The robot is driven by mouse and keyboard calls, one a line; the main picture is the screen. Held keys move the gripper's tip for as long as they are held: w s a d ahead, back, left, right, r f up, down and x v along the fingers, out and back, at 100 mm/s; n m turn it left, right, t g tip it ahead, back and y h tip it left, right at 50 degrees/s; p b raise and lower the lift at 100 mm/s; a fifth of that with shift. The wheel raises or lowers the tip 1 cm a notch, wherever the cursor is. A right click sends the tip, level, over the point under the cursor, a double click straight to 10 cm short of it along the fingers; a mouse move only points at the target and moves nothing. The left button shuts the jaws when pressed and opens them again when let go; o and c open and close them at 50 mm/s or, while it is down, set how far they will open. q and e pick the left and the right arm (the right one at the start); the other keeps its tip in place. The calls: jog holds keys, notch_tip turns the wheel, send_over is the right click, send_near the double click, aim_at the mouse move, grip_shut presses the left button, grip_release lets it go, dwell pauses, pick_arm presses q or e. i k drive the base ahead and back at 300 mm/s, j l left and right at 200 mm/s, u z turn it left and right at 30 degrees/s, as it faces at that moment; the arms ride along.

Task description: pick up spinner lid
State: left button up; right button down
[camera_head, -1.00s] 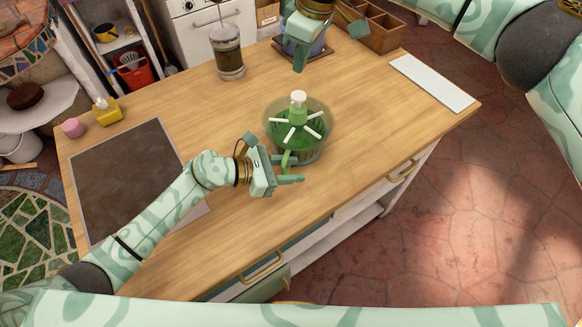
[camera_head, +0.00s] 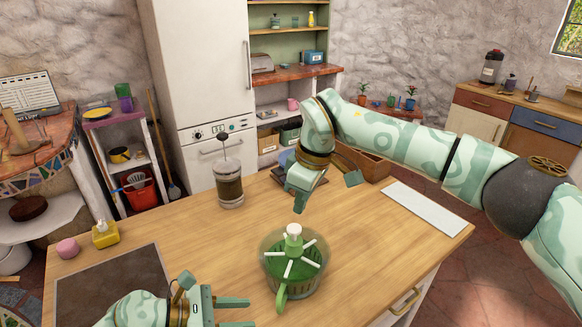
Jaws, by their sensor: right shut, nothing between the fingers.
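The spinner lid (camera_head: 310,262) is green with white spokes and a white-topped knob (camera_head: 293,231). It sits on a clear green bowl (camera_head: 290,292) on the wooden counter, with a green handle (camera_head: 281,293) at the front. My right gripper (camera_head: 300,203) is shut and empty, pointing down just above and behind the knob, with a small gap showing in the picture. My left gripper (camera_head: 236,313) is at the bottom edge, left of the bowl and apart from it. Its fingers are spread with nothing between them; part of it is cut off.
A French press (camera_head: 229,187) stands behind left of the spinner. A dark board (camera_head: 110,285), yellow dispenser (camera_head: 105,234) and pink object (camera_head: 67,248) are at left. A white slab (camera_head: 424,208) lies right. A wooden box (camera_head: 366,164) is behind my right forearm. Counter right of the bowl is clear.

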aim_at(304, 260)
jog(key=k+l, duration=0.75)
